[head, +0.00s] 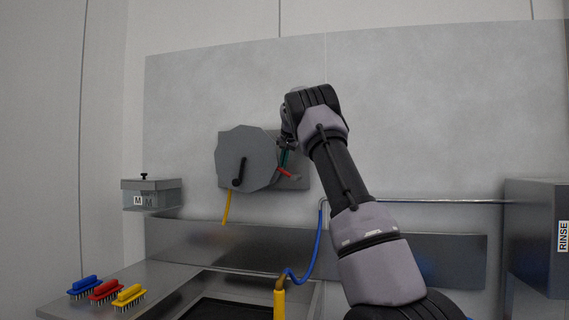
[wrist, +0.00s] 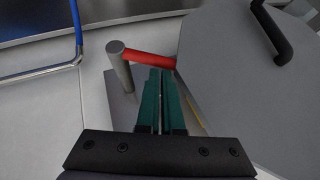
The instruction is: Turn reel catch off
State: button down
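The reel (head: 245,160) is a grey disc with a black crank handle, mounted on a grey plate on the back wall. The reel catch (head: 285,171) is a red lever at the reel's lower right, joined to a grey peg. In the wrist view the red lever (wrist: 150,57) runs from the peg (wrist: 120,66) rightward to the reel disc's edge (wrist: 230,90). My gripper (wrist: 160,72) has green fingers close together, with only a thin gap between them. Their tips are right at the lever, near its right part; whether they touch it I cannot tell. They hold nothing visible.
A blue hose (head: 318,245) and a metal pipe (head: 430,201) run right of the reel. Blue, red and yellow brushes (head: 104,291) lie on the counter at left. A grey RINSE cabinet (head: 535,230) stands at right.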

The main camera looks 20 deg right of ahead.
dwell(0.4)
jog(key=d+v, duration=0.1)
jog(key=v, duration=0.9)
jog(key=s+a+r+y, duration=0.1)
jog(key=s+a, duration=0.2)
jog(key=s, duration=0.9)
jog(key=s+a+f+n, duration=0.1)
jog(key=s+a+f, duration=0.3)
jog(key=s, duration=0.7)
jog(key=s+a+f+n+y, duration=0.1)
jog(key=s+a+f, duration=0.4)
jog(key=s+f, duration=0.3)
jog(key=s+a+f+n, duration=0.1)
jog(key=s+a+f, duration=0.3)
jog(key=s, duration=1.1)
notch_tip(320, 180, down, 3)
jog(key=shift+s+a+r+n+g+y, duration=0.1)
jog(key=shift+s+a+n+g+y, duration=0.1)
jog(key=shift+s+n+g+y, duration=0.15)
jog(key=shift+w, duration=0.1)
